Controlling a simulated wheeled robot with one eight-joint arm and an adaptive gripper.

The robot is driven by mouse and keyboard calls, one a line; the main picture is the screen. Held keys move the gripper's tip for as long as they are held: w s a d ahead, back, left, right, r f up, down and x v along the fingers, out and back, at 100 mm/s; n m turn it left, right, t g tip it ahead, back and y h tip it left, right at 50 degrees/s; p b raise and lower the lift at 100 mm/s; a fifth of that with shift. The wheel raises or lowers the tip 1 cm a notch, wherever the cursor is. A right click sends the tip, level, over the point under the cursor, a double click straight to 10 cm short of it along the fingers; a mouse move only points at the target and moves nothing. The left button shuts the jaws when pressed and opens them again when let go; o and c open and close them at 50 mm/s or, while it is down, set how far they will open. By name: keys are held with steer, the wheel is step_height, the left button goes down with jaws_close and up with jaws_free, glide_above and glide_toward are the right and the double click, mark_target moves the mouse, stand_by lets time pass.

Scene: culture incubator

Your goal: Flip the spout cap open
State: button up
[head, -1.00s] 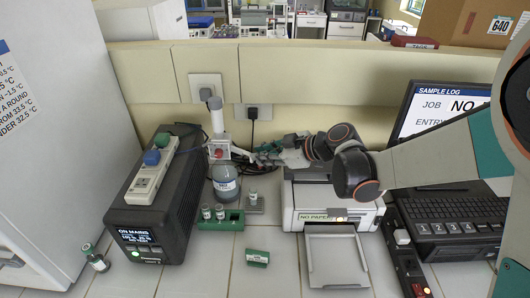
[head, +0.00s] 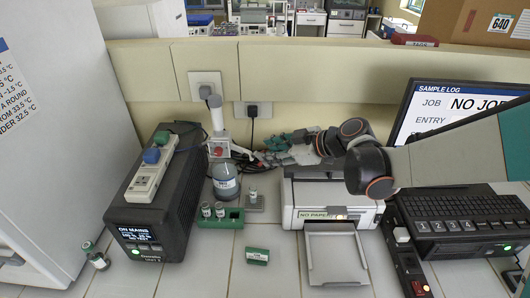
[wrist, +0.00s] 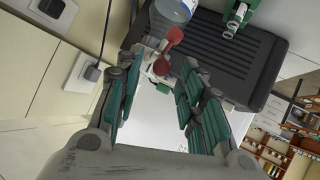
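The dispenser bottle (head: 224,180) stands behind the green vial rack, with a white upright top. A red part, apparently the spout cap (head: 217,151), sits on the white spout block facing my gripper. In the wrist view the bottle (wrist: 175,9) is at the top edge, and red rounded parts (wrist: 174,36) show below it, beyond and between my fingertips. Whether the cap is open or closed I cannot tell. My gripper (head: 270,153) is to the right of the bottle, apart from it. Its fingers (wrist: 160,72) are spread and hold nothing.
A black power unit (head: 178,205) with a white power strip (head: 153,170) stands left of the bottle. The green rack (head: 222,220) holds vials in front. A white printer (head: 330,200) is below my arm. Wall plugs (head: 252,111) and cables are behind.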

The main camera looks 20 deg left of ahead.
steer(key=v, duration=0.9)
